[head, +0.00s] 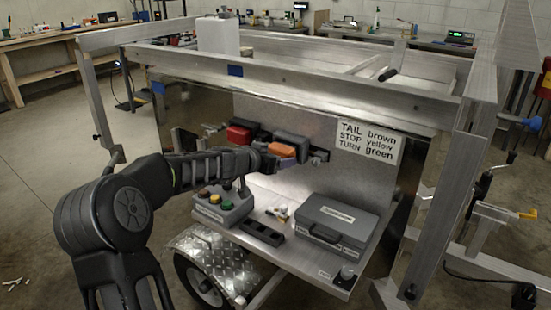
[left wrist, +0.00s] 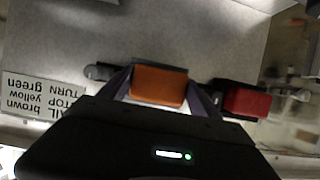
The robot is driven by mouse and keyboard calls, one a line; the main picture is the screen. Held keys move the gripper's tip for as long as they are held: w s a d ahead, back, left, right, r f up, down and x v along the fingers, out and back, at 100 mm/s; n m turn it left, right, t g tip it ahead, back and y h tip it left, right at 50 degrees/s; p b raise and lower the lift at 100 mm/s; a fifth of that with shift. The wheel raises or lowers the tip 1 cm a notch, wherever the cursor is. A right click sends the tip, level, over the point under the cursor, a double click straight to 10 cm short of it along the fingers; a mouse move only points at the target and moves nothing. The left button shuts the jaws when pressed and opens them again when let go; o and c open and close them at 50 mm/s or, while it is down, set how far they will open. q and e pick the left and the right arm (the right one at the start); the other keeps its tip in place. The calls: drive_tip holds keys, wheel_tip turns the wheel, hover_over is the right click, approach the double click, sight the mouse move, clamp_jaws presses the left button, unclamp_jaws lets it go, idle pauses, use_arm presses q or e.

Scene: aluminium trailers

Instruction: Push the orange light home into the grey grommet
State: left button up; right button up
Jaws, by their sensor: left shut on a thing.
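The orange light (head: 282,150) is between the fingers of my left gripper (head: 270,157), at the trailer's upright metal panel. In the left wrist view the orange light (left wrist: 158,87) sits between the two dark fingers of my left gripper (left wrist: 160,95), which are shut on it. A dark grey edge (left wrist: 172,68) shows just behind the light; I cannot tell whether it is the grommet or how deep the light sits. The gripper and the light hide the grommet's opening. My right gripper is in neither view.
A red light (head: 240,135) is mounted left of the orange one. A wiring label (head: 368,142) is on the panel at right. Below, a shelf carries a button box (head: 222,205), a dark tray (head: 261,233) and a grey case (head: 337,226). A metal rail (head: 300,85) runs above.

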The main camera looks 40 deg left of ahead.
use_arm(q)
drive_tip(key=shift+w+r+p, duration=0.1)
drive_tip(key=shift+w+p, duration=0.25)
drive_tip(key=shift+w, duration=0.75)
drive_tip(key=o, duration=1.6)
drive_tip(key=shift+s+r+b, duration=0.1)
drive_tip(key=shift+s+b, duration=0.25)
drive_tip(key=shift+s, duration=0.15)
drive_tip(key=b+v, duration=0.2)
drive_tip(key=v, duration=0.4)
drive_tip(key=shift+s+r, duration=0.2)
drive_tip(key=shift+s, duration=0.15)
